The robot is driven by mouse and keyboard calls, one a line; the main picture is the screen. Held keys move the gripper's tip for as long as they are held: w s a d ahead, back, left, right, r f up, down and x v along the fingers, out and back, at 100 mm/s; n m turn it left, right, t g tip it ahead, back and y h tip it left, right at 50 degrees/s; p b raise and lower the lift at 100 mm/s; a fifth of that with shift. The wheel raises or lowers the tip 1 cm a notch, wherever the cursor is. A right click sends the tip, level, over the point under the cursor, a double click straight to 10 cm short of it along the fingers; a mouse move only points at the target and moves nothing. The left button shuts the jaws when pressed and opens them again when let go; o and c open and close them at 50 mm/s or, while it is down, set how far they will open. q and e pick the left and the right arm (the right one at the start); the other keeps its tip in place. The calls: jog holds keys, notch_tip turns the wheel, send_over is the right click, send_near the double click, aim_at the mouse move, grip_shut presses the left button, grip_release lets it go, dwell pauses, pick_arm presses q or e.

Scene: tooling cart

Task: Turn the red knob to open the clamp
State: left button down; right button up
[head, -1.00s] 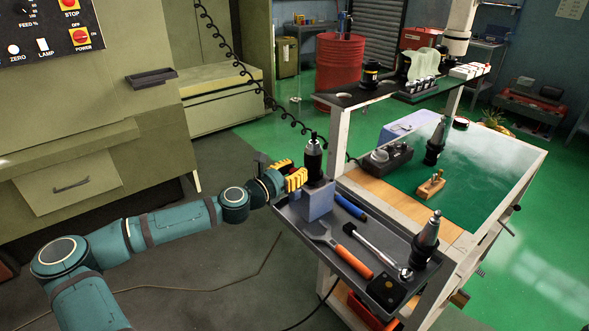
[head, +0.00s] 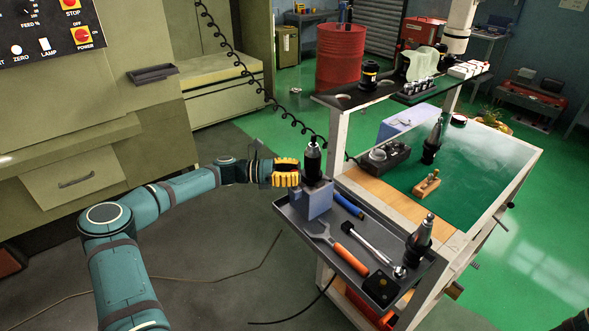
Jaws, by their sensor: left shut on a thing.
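The clamp is a blue-grey block (head: 319,203) at the back left corner of the cart's dark side tray (head: 345,262). A black tool holder (head: 312,162) with a metal top stands upright in it. My left gripper (head: 290,173), with yellow fingers, reaches in from the left and is shut at the clamp's left side, close beside the tool holder. The red knob is hidden between the fingers in this view. My right gripper is out of view.
The tray also holds an orange-handled wrench (head: 350,259), a blue-handled tool (head: 348,206), a ratchet (head: 372,243) and a second tool holder (head: 419,240). The cart's green top (head: 475,175) lies right. A coiled black cable (head: 243,70) hangs behind the gripper.

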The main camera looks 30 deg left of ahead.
pick_arm(q)
jog(key=shift+f+m+g+h, duration=0.1)
jog(key=shift+m+g+h, duration=0.2)
jog(key=shift+m+g, duration=0.15)
jog(key=c, duration=0.7)
grip_release()
jog(key=shift+a, duration=0.1)
jog(key=v, duration=1.1)
jog(key=shift+s+a, duration=0.1)
jog(key=shift+a, duration=0.3)
